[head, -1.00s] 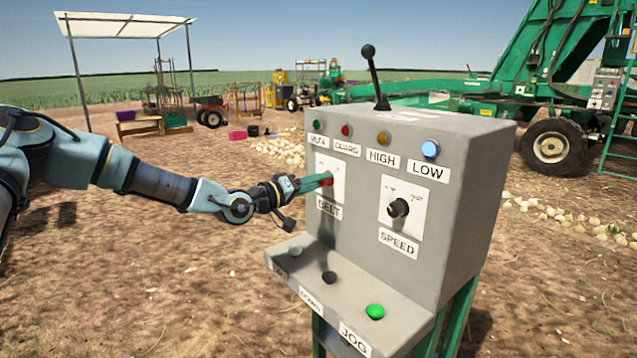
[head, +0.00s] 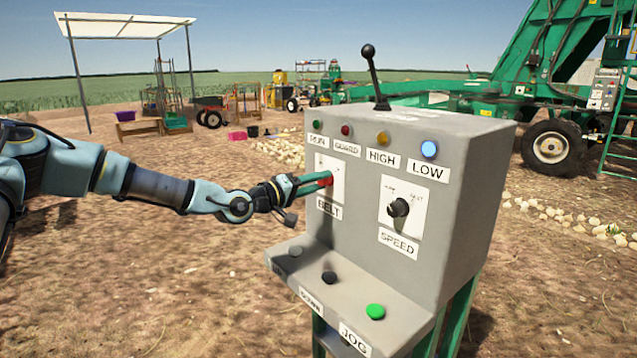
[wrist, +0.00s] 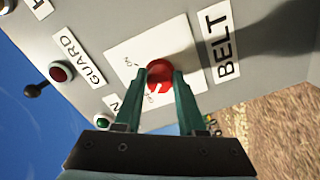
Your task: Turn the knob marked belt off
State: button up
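The belt knob is red (wrist: 160,74) and sits on a white plate (wrist: 128,52) above the BELT label (head: 329,208) on the grey control box (head: 460,200). My gripper (head: 322,179) reaches it from the left. In the wrist view my green fingers (wrist: 163,85) lie on either side of the knob and appear to touch it. Small ON and OFF marks show on the plate beside the knob, partly covered by the fingers. Which mark the knob points to cannot be told.
The black SPEED knob (head: 398,207) sits to the right on the same panel. Indicator lamps run above, with the blue LOW lamp (head: 429,149) brightest. A black lever (head: 375,75) stands on top. Push buttons, including a green one (head: 375,311), sit on the lower ledge.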

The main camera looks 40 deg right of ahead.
jog(key=o, duration=0.4)
jog(key=a+b, duration=0.1)
jog(key=a, duration=0.6)
jog(key=a+b, duration=0.1)
jog(key=a, duration=0.2)
jog(key=shift+w+a+b, duration=0.3)
jog(key=shift+a, duration=0.1)
